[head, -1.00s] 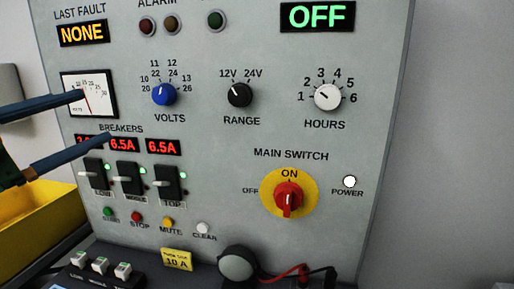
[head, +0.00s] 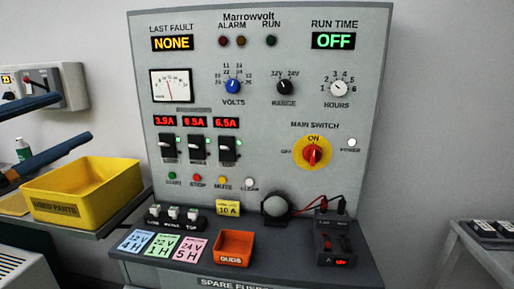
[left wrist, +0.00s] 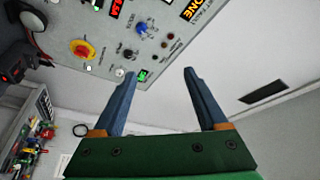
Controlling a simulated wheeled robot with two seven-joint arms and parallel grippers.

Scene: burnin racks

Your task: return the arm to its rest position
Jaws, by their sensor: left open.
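My left gripper (head: 62,126) comes in from the left edge of the head view, left of the grey Marrowvolt panel (head: 290,85). Its two blue fingers are spread apart with nothing between them. The left wrist view also shows the gripper (left wrist: 158,78) open and empty, with the panel (left wrist: 100,66) beyond its fingers, tilted in the picture. My right gripper is in neither view.
A yellow used parts bin (head: 95,205) stands on a bench just below the left gripper. A dark ledge under the panel holds coloured cards (head: 157,245), an orange tray (head: 235,262) and a tester with red and black leads (head: 337,240). A cart (head: 480,255) stands at right.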

